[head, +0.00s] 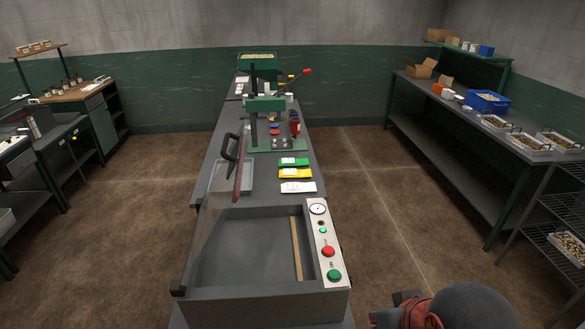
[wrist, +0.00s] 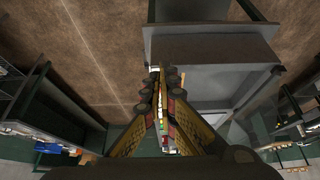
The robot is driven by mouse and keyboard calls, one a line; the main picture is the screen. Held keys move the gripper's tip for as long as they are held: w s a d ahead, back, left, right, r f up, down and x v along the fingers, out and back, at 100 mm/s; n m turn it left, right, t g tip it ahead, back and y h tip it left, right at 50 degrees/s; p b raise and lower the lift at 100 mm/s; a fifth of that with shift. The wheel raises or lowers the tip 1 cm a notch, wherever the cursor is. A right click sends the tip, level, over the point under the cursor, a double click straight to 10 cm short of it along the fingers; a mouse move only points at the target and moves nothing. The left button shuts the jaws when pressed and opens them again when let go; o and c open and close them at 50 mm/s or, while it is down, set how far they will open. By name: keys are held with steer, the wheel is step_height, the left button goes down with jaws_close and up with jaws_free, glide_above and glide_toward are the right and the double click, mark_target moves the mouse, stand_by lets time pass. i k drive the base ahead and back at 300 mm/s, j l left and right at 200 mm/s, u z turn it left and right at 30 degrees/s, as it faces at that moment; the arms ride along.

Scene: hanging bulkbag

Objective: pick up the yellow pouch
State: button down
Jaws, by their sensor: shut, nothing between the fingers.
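The yellow pouch (head: 295,174) lies flat on the grey bench in the head view. A green pouch (head: 293,162) lies just behind it and a white pouch (head: 298,187) just in front of it. My gripper (wrist: 162,72) shows in the wrist view with its fingertips together and nothing between them. It is apart from the pouches. Small coloured items show between and beside the finger bases in the wrist view, too small to tell apart. In the head view part of my arm shows at the bottom right; the fingertips cannot be made out there.
A machine with an open chamber (head: 240,250) and a control panel (head: 325,245) stands at the near bench end. A grey tray (head: 232,175) lies left of the pouches. A green-based press (head: 275,144) stands behind them. Open floor (head: 400,200) lies right of the bench.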

mark_target(284, 173)
steer(key=i+l+z, duration=0.2)
steer(key=l, duration=0.25)
steer(key=l+z, duration=0.2)
steer(key=l, duration=0.2)
steer(key=i+l+z, duration=0.2)
steer(key=l, duration=0.2)
steer(key=i+l, duration=0.45)
steer(key=i, duration=0.15)
steer(key=i+l+u, duration=0.1)
steer(key=i+l, duration=0.3)
steer(key=i, duration=0.15)
steer(key=i+u, duration=0.45)
steer(key=i, duration=0.35)
steer(key=i+l+u, duration=0.2)
steer(key=i+u, duration=0.25)
steer(key=i, duration=0.3)
steer(key=i+u, duration=0.2)
steer(key=u, duration=0.2)
steer(key=i+u, duration=0.25)
steer(key=u, duration=0.15)
steer(key=i+u, duration=0.25)
steer(key=u, duration=0.15)
steer(key=i+l+u, duration=0.15)
steer(key=u, duration=0.25)
steer(key=i+l+u, duration=0.2)
steer(key=u, duration=0.2)
